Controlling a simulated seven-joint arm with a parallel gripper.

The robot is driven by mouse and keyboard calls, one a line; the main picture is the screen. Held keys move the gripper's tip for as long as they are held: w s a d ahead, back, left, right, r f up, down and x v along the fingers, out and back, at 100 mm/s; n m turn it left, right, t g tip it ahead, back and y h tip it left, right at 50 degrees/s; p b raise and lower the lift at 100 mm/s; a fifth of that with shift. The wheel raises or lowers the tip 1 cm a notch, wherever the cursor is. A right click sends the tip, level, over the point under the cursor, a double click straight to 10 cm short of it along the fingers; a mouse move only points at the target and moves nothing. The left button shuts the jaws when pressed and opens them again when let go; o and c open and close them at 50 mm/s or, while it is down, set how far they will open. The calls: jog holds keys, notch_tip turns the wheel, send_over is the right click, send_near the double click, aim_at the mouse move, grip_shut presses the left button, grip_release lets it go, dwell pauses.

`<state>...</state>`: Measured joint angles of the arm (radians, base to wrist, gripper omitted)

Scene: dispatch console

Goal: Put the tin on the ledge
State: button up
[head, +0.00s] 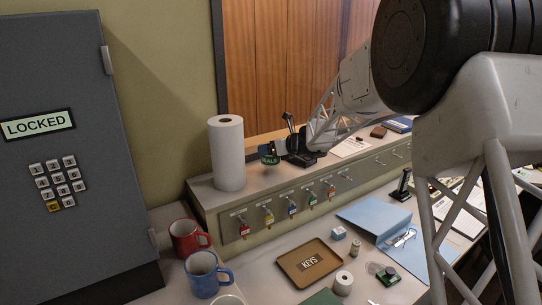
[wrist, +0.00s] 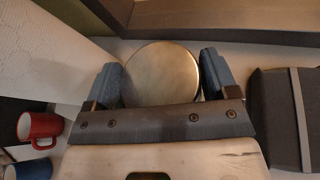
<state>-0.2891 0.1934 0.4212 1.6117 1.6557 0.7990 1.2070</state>
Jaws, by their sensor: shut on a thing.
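The tin (head: 269,154) has a dark green label reading "SEALS" and is at the left part of the ledge (head: 262,192), the raised grey shelf along the wall. In the wrist view, the round brassy lid of the tin (wrist: 162,74) sits between the two blue-grey fingers of my gripper (wrist: 161,78). The fingers are shut on its sides. The tin looks upright, over or on the ledge surface (wrist: 228,58); I cannot tell whether its base touches. In the head view the fingers are hard to make out.
A white paper roll (head: 227,153) stands just left of the tin. A black device with a lever (head: 303,157) is close on the right. Keys (head: 268,217) hang on the ledge front. Below are a red mug (head: 186,236), a blue mug (head: 205,274) and a brown tray (head: 290,266).

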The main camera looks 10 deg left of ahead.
jog(key=shift+f, duration=1.4)
jog(key=o, duration=1)
jog(key=shift+f, duration=0.15)
jog(key=shift+c, duration=0.2)
jog(key=shift+r, duration=0.2)
jog(key=v, duration=1.2)
